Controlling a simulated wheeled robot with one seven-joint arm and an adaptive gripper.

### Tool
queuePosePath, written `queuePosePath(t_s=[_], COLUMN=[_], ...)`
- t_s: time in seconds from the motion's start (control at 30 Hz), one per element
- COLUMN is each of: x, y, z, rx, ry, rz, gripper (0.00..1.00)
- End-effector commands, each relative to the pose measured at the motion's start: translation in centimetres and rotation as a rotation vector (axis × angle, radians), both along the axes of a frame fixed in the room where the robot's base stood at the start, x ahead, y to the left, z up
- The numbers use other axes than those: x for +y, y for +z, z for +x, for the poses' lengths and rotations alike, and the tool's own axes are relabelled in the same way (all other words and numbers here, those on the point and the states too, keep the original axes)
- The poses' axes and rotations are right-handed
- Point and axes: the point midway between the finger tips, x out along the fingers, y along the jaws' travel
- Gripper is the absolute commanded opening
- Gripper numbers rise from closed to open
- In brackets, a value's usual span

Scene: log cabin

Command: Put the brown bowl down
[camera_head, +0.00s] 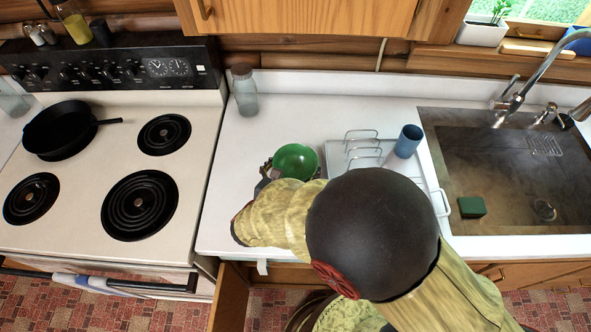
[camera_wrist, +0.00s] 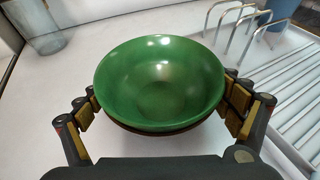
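A green bowl (camera_head: 295,161) is over the white counter, between the stove and the dish rack; it fills the middle of the wrist view (camera_wrist: 160,80) and is empty and upright. A dark brownish edge (camera_wrist: 158,129) shows just under its front; I cannot tell if this is a second bowl or the bowl's own outside. My gripper (camera_wrist: 163,100) has its fingers spread wide, with pads against the left and right sides of the bowl. My arm hides part of the gripper in the head view. Whether the bowl's base touches the counter is hidden.
A white dish rack (camera_head: 364,150) with a blue cup (camera_head: 408,141) stands to the right, close to the gripper. The sink (camera_head: 500,180) lies beyond it. A glass jar (camera_head: 244,90) stands behind left. The stove (camera_head: 95,190) with a black pan (camera_head: 60,130) is left. Counter left of the bowl is clear.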

Motion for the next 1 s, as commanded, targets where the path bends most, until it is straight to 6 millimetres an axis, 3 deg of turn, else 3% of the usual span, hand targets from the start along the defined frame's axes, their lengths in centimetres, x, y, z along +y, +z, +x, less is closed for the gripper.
queuePosePath(t_s=[0.6, 0.83, 1.0], x=[0.1, 0.1, 0.0], y=[0.1, 0.4, 1.6], z=[0.0, 0.0, 0.0], rx=[-0.002, -0.002, -0.002], ry=[0.000, 0.000, 0.000], rz=[0.002, 0.002, 0.002], gripper=[0.52, 0.52, 0.52])
